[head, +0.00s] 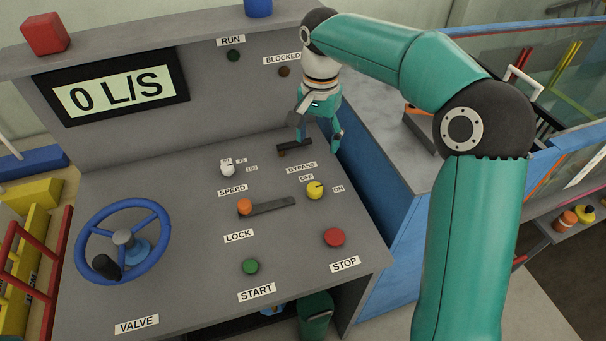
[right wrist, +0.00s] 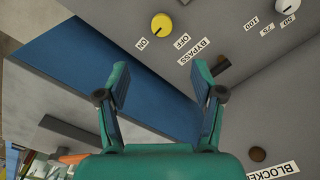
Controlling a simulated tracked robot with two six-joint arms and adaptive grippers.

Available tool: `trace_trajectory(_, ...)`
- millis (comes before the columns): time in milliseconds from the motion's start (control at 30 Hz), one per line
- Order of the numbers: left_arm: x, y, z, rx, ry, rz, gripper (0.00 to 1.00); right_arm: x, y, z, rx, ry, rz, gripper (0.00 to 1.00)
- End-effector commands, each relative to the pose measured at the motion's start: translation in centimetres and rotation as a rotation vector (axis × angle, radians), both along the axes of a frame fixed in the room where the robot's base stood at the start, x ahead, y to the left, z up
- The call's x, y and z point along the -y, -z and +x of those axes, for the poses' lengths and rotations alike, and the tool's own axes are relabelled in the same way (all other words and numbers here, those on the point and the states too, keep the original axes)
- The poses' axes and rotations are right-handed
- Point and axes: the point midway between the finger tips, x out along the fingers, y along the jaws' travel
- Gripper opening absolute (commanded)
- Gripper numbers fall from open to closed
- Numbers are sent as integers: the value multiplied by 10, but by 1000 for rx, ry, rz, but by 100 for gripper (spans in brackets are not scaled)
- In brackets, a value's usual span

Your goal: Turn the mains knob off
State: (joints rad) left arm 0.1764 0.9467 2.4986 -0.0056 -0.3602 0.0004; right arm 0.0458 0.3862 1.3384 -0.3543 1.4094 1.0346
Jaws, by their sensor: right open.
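A yellow knob (head: 315,190) with OFF and ON labels sits on the sloping console (head: 165,195), at the right. No readable MAINS label shows. In the right wrist view the knob (right wrist: 161,24) is at the top, and its dark mark seems to point toward ON. My right gripper (head: 318,134) is above the back right of the console, behind the knob and near the BYPASS lever. In the right wrist view the gripper (right wrist: 160,82) is open with nothing between its fingers, and the knob is beyond the fingertips. My left gripper is not in view.
The dark BYPASS lever (head: 294,147) is close to my right gripper. The white SPEED knob (head: 228,170), orange LOCK handle (head: 245,207), green START button (head: 250,266) and red STOP button (head: 334,237) are nearby. The blue VALVE wheel (head: 80,250) is at left. The display reads 0 L/S.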

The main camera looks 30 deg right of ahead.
Motion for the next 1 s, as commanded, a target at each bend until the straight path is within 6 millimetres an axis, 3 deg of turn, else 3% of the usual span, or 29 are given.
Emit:
trace_trajectory(267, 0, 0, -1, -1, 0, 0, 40, -3, 29, 1, -6, -6, 1, 67)
trace_trajectory(700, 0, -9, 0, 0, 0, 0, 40, -3, 121, 1, -7, -7, 0, 67)
trace_trajectory(1000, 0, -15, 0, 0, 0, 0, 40, -2, 162, 2, -4, -6, 0, 67)
